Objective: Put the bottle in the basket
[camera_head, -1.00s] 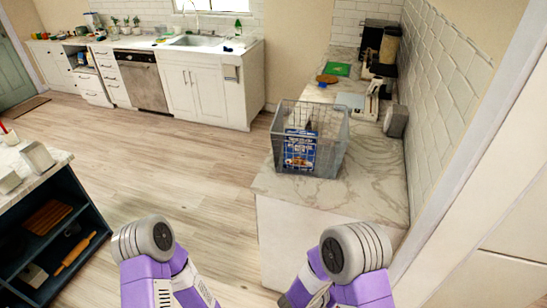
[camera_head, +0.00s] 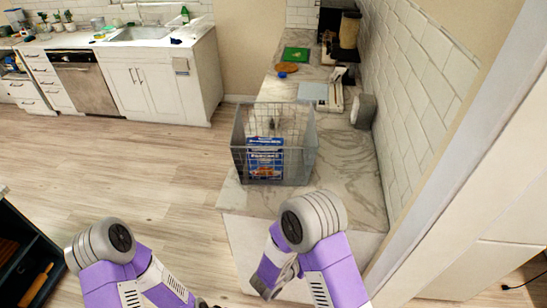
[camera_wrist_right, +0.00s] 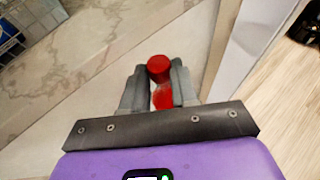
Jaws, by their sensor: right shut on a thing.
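The bottle (camera_wrist_right: 159,69) shows in the right wrist view as a red cap with a red, shiny part below it. My right gripper (camera_wrist_right: 156,88) is shut on it, one grey finger on each side. The rest of the bottle is hidden. In the head view my right gripper (camera_head: 274,277) is low, in front of the counter's near end, and the bottle cannot be made out. The grey wire basket (camera_head: 303,150) stands on the marble counter, ahead of and above the right gripper. A corner of it shows in the right wrist view (camera_wrist_right: 42,10).
A blue box (camera_head: 265,160) stands inside the basket. The marble counter (camera_head: 345,185) has bare room right of and in front of it. A grey speaker-like object (camera_head: 364,111) and a tiled wall (camera_head: 415,125) are on the right. Open wood floor lies left.

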